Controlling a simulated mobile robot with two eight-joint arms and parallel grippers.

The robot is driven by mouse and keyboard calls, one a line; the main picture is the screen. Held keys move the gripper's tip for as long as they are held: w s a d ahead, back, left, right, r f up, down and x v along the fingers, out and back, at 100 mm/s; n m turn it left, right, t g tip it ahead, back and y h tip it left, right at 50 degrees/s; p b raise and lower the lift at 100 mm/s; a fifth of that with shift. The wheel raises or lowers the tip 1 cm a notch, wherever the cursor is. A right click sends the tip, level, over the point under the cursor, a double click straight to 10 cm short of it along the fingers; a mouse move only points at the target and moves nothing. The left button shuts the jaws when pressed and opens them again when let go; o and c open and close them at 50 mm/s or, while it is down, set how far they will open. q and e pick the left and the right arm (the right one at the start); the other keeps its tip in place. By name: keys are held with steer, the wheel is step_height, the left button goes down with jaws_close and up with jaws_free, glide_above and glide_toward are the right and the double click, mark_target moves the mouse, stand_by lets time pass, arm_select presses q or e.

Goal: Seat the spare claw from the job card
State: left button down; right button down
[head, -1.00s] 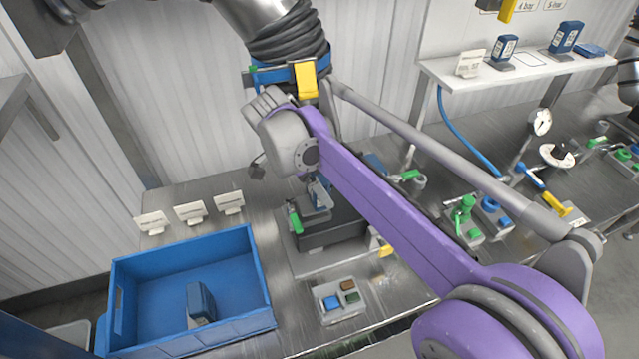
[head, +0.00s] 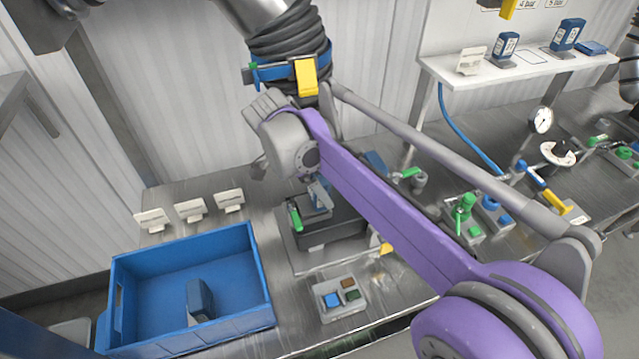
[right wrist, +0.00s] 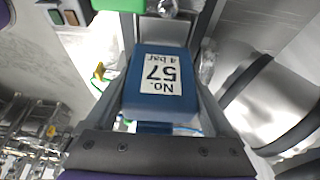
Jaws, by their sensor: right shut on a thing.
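In the right wrist view my right gripper (right wrist: 165,38) is shut on a blue block (right wrist: 152,105) with a white label reading "No. 57 4 bar". The label appears upside down. A green part and a round metal knob show just beyond the fingertips. In the head view a dark station (head: 330,230) with a green lever (head: 295,216) stands on the steel bench. A blue-grey piece (head: 320,196) shows at its top, partly hidden by the purple arm link. I cannot tell whether it touches the station. My right gripper is mostly hidden there. My left gripper is not in view.
A blue crate (head: 262,262) at the left holds a blue-grey block (head: 200,299). A button panel (head: 341,299) sits in front of the station. A white shelf (head: 520,75) carries labelled blue blocks (head: 505,47). A dark bellows arm (head: 288,45) hangs above.

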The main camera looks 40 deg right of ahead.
steer(key=shift+f, duration=0.2)
stand_by(0.6)
jaws_free()
steer(key=shift+r, duration=0.1)
steer(key=shift+r+p, duration=1.7)
steer(key=shift+r, duration=0.9)
steer(key=shift+r+p, duration=1)
steer(key=shift+r, duration=0.85)
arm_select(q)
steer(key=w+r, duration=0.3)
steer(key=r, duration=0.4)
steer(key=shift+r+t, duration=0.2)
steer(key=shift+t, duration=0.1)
arm_select(e)
steer(key=shift+w, duration=0.1)
